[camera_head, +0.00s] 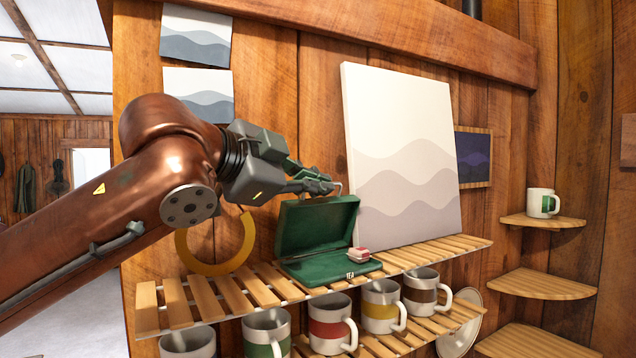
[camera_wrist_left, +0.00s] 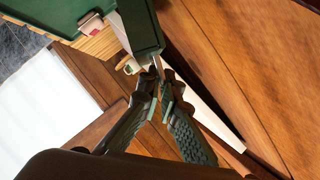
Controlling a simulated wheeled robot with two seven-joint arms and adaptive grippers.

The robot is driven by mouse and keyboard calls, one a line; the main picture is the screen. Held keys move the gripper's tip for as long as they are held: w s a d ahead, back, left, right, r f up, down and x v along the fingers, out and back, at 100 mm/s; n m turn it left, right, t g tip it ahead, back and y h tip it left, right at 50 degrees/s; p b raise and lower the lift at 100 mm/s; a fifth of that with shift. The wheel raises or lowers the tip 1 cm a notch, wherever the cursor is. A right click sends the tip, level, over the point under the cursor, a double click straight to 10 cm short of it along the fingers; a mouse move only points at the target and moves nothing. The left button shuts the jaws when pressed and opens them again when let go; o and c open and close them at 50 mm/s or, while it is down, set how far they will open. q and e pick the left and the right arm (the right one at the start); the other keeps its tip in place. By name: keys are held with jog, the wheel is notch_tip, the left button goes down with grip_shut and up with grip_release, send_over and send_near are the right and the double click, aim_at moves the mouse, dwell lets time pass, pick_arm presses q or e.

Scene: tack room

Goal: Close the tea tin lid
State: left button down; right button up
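The tea tin is a green hinged box on the slatted shelf. Its base (camera_head: 325,269) lies flat and its lid (camera_head: 318,226) stands raised, leaning back toward the wall. My left gripper (camera_head: 337,188) is at the top edge of the lid, near its right corner. In the left wrist view the two fingertips (camera_wrist_left: 161,76) are close together with a narrow gap and nothing seen gripped between them. The lid (camera_wrist_left: 146,28) is just beyond the tips; I cannot tell whether they touch it. My right gripper is not in view.
A large pale picture panel (camera_head: 400,150) stands close behind on the right. A yellow ring (camera_head: 215,268) is on the left. Several mugs (camera_head: 327,325) are below the shelf slats.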

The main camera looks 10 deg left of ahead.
pick_arm(q)
jog(key=shift+w+a, duration=0.1)
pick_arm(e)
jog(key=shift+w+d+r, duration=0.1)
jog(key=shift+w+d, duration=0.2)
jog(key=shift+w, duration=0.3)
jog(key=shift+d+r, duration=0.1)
